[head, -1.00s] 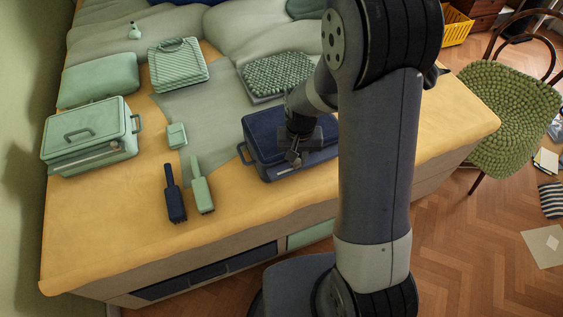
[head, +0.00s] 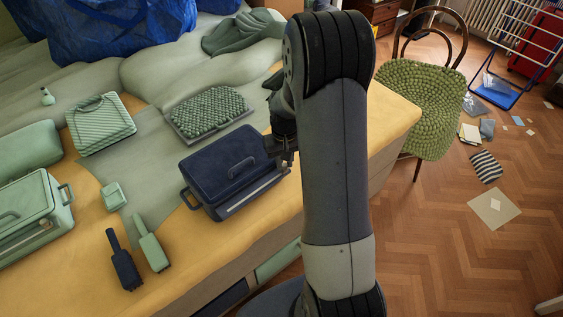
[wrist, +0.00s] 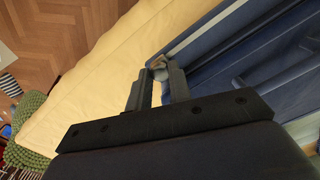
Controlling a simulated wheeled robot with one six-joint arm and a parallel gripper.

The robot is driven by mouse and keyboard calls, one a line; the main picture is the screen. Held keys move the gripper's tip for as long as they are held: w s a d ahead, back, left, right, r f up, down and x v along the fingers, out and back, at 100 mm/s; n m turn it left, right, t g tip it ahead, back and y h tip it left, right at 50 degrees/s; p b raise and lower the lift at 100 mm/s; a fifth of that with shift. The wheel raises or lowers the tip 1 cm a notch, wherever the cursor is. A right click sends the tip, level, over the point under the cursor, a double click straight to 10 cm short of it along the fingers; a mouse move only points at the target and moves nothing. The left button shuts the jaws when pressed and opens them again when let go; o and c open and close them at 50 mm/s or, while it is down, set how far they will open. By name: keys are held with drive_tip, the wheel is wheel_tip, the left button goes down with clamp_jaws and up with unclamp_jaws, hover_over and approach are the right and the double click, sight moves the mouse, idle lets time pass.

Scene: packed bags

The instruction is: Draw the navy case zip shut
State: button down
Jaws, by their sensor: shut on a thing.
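The navy case (head: 215,165) lies on the yellow-edged bed, its lid looking down flat with a handle on top. A pale strip (head: 248,196) runs along its front side. My gripper (head: 284,158) is at the right end of that front side. In the wrist view my gripper (wrist: 158,84) has its fingers close around a small pale piece, probably the zip pull (wrist: 158,66), at the corner of the navy case (wrist: 235,60). The fingers hide most of the pull, and my arm covers the area right of the case.
A green textured case (head: 208,112) lies behind the navy case. A navy brush (head: 123,262), a green brush (head: 150,246) and a small green box (head: 114,197) lie to its left. A green chair (head: 425,95) stands beyond the bed's right edge.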

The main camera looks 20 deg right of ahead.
sight(285, 164)
drive_tip(key=shift+d, duration=0.1)
drive_tip(key=c, duration=1.3)
unclamp_jaws()
drive_tip(key=shift+r, duration=0.1)
wheel_tip(285, 164, up, 11)
drive_tip(key=shift+f, duration=0.2)
drive_tip(key=f, duration=0.7)
drive_tip(key=a+f, duration=0.1)
drive_tip(key=f, duration=0.3)
drive_tip(key=shift+s+a+r, duration=0.1)
drive_tip(key=shift+s+a, duration=0.1)
drive_tip(key=shift+s, duration=0.05)
